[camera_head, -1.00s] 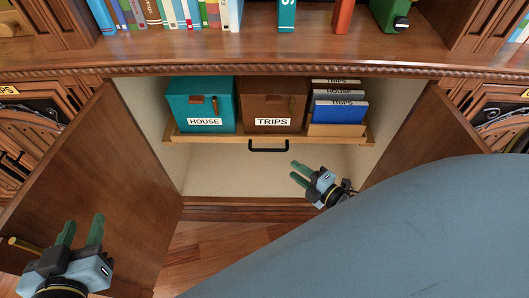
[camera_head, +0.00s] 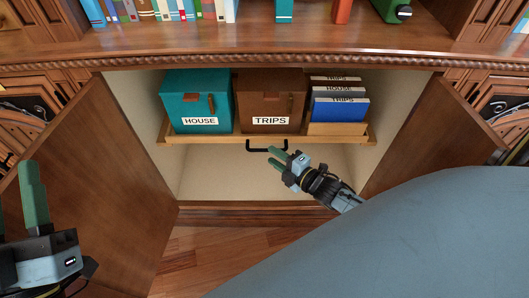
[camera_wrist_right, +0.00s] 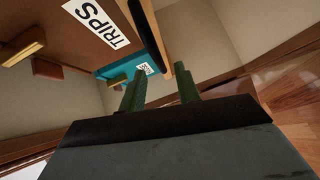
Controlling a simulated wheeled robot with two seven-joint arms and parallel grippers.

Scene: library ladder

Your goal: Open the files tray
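The files tray (camera_head: 215,139) is a light wooden pull-out shelf inside the open cabinet, with a black bar handle (camera_head: 267,148) at its front. It carries a teal HOUSE box (camera_head: 184,108), a brown TRIPS box (camera_head: 252,112) and a file holder with labelled folders (camera_head: 338,107). My right gripper (camera_head: 273,157) is open, its fingertips close to the handle's right part. In the right wrist view, the dark handle (camera_wrist_right: 146,38) runs just beyond the open fingers (camera_wrist_right: 160,74); I cannot tell if they touch. My left gripper (camera_head: 18,200) is open and empty at the lower left.
Two wooden cabinet doors stand open, one at the left (camera_head: 100,180) and one at the right (camera_head: 420,135). Books stand on the shelf above (camera_head: 390,40). The cabinet space below the tray is empty. My blue-grey body covers the lower right.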

